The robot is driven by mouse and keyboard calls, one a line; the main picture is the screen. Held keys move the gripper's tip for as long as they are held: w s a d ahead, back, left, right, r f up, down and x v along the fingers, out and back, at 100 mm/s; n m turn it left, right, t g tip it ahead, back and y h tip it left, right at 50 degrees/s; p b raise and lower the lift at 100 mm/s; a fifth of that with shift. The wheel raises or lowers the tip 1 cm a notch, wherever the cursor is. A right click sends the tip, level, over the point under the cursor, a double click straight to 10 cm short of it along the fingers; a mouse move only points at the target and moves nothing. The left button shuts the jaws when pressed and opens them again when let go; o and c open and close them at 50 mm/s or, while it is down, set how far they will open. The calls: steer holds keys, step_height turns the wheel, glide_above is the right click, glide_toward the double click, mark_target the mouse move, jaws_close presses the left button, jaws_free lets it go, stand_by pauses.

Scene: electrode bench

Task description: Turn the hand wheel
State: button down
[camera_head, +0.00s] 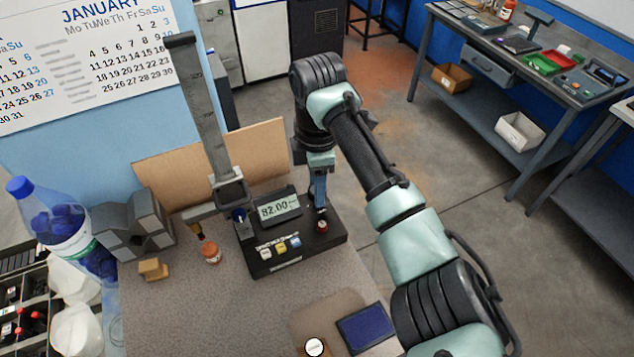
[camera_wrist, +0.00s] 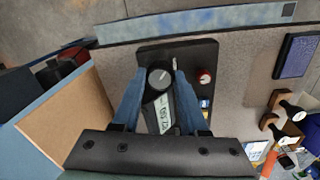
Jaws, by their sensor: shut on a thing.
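A round grey hand wheel (camera_wrist: 160,78) with a pale pointer mark sits near the end of the black meter box in the wrist view. My gripper (camera_wrist: 158,73) is shut on it, one blue finger on each side. In the head view my gripper (camera_head: 319,203) points down at the right end of the black meter box (camera_head: 297,253) and hides the wheel.
An orange jar (camera_head: 211,254), a wooden block (camera_head: 153,269) and a grey angular block (camera_head: 135,226) stand left. A blue pad (camera_head: 366,327) lies at the front right. A blue-capped bottle (camera_head: 60,225) is far left.

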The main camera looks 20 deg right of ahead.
steer(key=shift+r+m, duration=0.1)
steer(key=shift+m, duration=0.2)
steer(key=m+p, duration=0.2)
steer(key=m, duration=0.1)
steer(key=shift+m+p, duration=0.3)
steer(key=shift+p, duration=0.05)
steer(key=m+p, duration=0.2)
steer(key=m, duration=0.3)
steer(key=shift+p, duration=0.4)
steer(key=m+p, duration=0.2)
steer(key=m, duration=0.4)
steer(key=m+p, duration=0.1)
steer(key=m, duration=0.3)
steer(key=shift+w, duration=0.1)
steer(key=m, duration=1)
steer(key=shift+d, duration=0.1)
steer(key=m, duration=0.5)
steer(key=shift+m, duration=2.9)
